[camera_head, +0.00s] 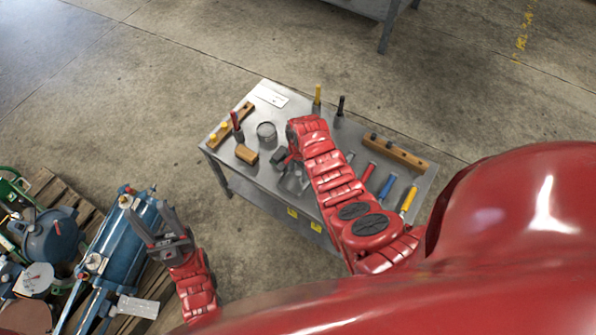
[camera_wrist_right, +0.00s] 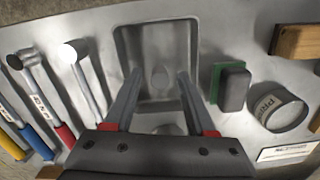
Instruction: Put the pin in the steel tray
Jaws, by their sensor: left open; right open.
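The steel tray (camera_wrist_right: 122,40) is a grey rectangular tray with a raised rim on the workbench; in the head view it (camera_head: 295,182) is partly covered by my right arm. My right gripper (camera_wrist_right: 157,76) is open, its two fingers spread over the near part of the tray. A faint grey rounded shape (camera_wrist_right: 160,77) shows in the tray between the fingertips, and another lies nearer the palm. I cannot tell whether either is the pin. My left gripper (camera_head: 147,207) is open and empty, out to the left beyond the bench.
The workbench (camera_head: 262,184) holds a green-and-black block (camera_wrist_right: 232,88) and a labelled can (camera_wrist_right: 280,108) right of the tray in the wrist view. Hammers with red, blue (camera_head: 387,187) and yellow handles lie opposite. A pallet (camera_head: 57,190) with blue machinery stands left.

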